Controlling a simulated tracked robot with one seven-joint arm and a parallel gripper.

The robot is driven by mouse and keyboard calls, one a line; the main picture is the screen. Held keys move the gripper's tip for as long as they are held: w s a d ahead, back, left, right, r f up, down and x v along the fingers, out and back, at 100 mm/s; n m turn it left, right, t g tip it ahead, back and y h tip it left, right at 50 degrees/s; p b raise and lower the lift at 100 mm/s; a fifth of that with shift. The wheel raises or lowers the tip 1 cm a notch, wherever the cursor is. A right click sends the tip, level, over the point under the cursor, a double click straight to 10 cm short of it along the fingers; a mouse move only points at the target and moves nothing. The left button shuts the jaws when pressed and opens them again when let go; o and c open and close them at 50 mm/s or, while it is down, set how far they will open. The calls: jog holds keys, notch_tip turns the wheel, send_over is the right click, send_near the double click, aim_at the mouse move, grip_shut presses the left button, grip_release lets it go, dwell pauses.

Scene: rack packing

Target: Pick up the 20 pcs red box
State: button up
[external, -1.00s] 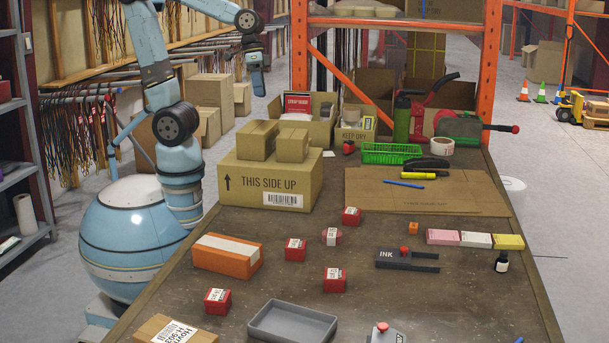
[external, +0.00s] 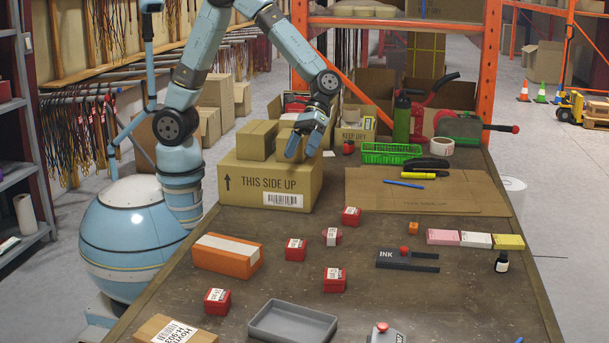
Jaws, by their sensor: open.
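Several small red boxes with white labels lie on the brown table (external: 420,300). One red box is at the back (external: 351,217), one sits left of the middle (external: 295,250), one is right of it (external: 334,280), and one is at the front left (external: 217,302). A red rounded piece with a white label (external: 332,237) sits among them. The label print is too small to read, so I cannot tell which is the 20 pcs box. My gripper (external: 302,155) is open and empty, above the big carton at the back left, away from all the red boxes.
The big carton (external: 250,180) carries two smaller cartons. An orange box (external: 227,265) lies at left, a grey tray (external: 262,334) at the front. A dark INK holder (external: 393,262) and an orange cube (external: 412,229) are at right. A green basket (external: 390,160) stands at the back.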

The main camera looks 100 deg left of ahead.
aim_at(299, 241)
jog(key=w+d+f+n+h, duration=0.1)
jog(key=w+d+f+n, duration=0.1)
jog(key=d+f, duration=0.1)
jog(key=w+d+f+n+g+h, duration=0.1)
jog(key=w+d+f+h, duration=0.1)
jog(key=f, duration=0.4)
jog(key=w+d+f+n+h, duration=0.1)
jog(key=w+d+f+n, duration=0.1)
jog(key=f, duration=0.3)
jog(key=shift+w+d+f+n+g+h, duration=0.2)
jog(key=shift+w+d+n+g+h, duration=0.1)
jog(key=shift+w+d, duration=0.45)
jog(key=x, duration=1.4)
jog(key=shift+r, duration=0.1)
jog(key=shift+c, duration=0.4)
jog(key=c, duration=1)
